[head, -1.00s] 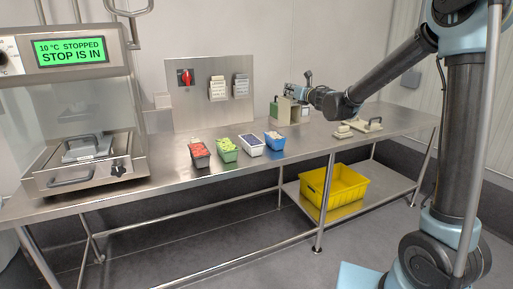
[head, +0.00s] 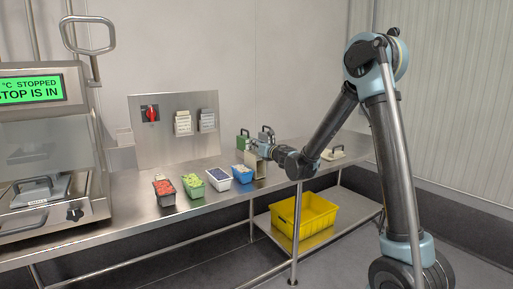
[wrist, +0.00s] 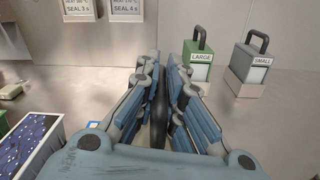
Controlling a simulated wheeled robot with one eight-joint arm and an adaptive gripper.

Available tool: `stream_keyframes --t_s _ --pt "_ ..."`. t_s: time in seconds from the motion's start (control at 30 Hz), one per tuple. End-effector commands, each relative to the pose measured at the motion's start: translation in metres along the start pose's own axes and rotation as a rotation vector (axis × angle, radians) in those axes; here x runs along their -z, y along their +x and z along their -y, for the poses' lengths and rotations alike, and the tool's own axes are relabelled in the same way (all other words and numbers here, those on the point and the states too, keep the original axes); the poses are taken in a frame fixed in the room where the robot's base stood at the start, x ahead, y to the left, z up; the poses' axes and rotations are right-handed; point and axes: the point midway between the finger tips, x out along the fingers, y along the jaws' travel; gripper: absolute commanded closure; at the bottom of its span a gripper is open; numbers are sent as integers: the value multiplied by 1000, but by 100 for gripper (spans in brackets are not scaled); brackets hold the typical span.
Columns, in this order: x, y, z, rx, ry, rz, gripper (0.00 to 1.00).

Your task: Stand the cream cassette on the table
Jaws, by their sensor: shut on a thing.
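My gripper (head: 256,150) is above the table (head: 225,190), just behind and right of the row of tubs. It is shut on the cream cassette (head: 257,168), which hangs below the fingers in the head view. In the wrist view my gripper (wrist: 161,100) has its fingers on both sides of a dark handle (wrist: 160,112); the cassette's body is hidden there. I cannot tell whether its lower edge touches the table.
Behind stand a green cassette marked LARGE (wrist: 198,62) and a grey one marked SMALL (wrist: 250,68). A cream piece with a dark handle (head: 333,154) lies right. A yellow crate (head: 300,216) is below.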

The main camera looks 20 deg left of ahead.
Motion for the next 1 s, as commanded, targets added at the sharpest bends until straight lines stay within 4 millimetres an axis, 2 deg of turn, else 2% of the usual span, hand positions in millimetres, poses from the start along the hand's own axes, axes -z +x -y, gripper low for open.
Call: stream_keyframes --t_s 0.3,0.33,0.4,1.0 --pt "2 0 1 0 0 0 100" --pt "2 0 1 0 0 0 87" --pt "2 0 1 1 0 0 72" --pt "1 -2 2 2 0 0 72"
